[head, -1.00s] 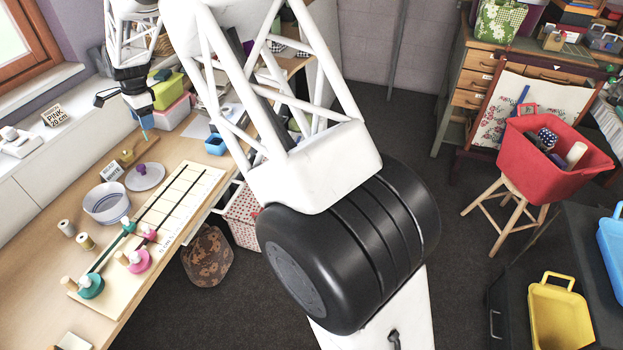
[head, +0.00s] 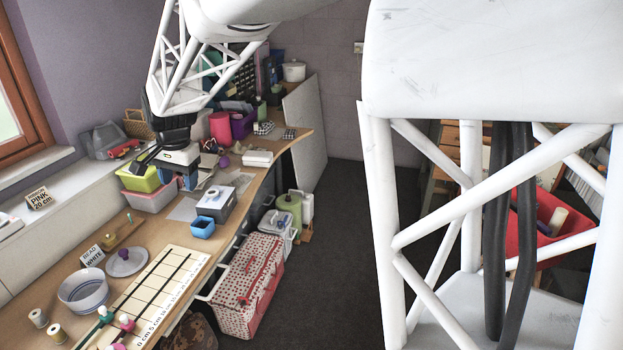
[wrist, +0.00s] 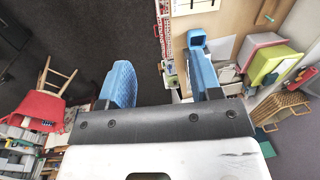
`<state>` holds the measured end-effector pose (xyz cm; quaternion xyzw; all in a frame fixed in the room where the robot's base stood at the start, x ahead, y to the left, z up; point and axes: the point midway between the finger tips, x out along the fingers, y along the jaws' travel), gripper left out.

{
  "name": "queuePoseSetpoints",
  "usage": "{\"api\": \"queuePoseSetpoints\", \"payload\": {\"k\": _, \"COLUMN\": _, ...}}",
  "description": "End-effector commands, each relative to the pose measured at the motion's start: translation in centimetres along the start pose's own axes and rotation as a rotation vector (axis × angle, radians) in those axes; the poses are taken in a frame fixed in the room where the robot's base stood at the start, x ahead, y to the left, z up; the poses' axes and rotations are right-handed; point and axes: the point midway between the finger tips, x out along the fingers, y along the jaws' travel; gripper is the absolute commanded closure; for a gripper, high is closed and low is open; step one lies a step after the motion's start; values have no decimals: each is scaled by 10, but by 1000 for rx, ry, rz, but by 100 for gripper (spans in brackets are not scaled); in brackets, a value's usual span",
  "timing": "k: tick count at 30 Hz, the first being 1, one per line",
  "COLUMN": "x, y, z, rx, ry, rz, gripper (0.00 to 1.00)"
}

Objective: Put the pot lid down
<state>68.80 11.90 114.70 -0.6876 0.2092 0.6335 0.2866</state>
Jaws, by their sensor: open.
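The pot lid (head: 122,266) is a pale grey disc with a purple knob. It lies on the wooden bench, just behind and to the right of the pale, open pot (head: 85,294). My gripper (head: 180,182) is above the bench, farther back and to the right of the lid, apart from it. In the wrist view my gripper (wrist: 160,75) has its two blue fingers spread wide with nothing between them. The lid cannot be made out in the wrist view.
A ruled board (head: 165,290) with pegs lies right of the pot. A blue open box (head: 202,228) and a grey box (head: 222,205) stand near the bench edge. A green bin (head: 140,178) sits by the wall. A dotted red-and-white basket (head: 245,285) is on the floor.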

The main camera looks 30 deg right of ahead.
Motion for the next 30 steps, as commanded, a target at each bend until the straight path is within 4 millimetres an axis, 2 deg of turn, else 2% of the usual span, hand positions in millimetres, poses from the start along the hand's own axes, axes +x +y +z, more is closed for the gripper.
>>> {"api": "queuePoseSetpoints", "payload": {"k": 1, "x": -12, "y": 13, "z": 6, "rx": -21, "ry": 10, "rz": -7, "gripper": 42}}
{"api": "queuePoseSetpoints", "payload": {"k": 3, "x": -20, "y": 31, "z": 13, "rx": -56, "ry": 17, "rz": -8, "gripper": 42}}
{"api": "queuePoseSetpoints", "payload": {"k": 12, "x": -45, "y": 105, "z": 49, "rx": -203, "ry": 46, "rz": -8, "gripper": 42}}
{"api": "queuePoseSetpoints", "payload": {"k": 21, "x": -60, "y": 178, "z": 90, "rx": -350, "ry": 77, "rz": -3, "gripper": 42}}
{"api": "queuePoseSetpoints", "payload": {"k": 30, "x": -61, "y": 247, "z": 135, "rx": -497, "ry": 107, "rz": 9, "gripper": 42}}
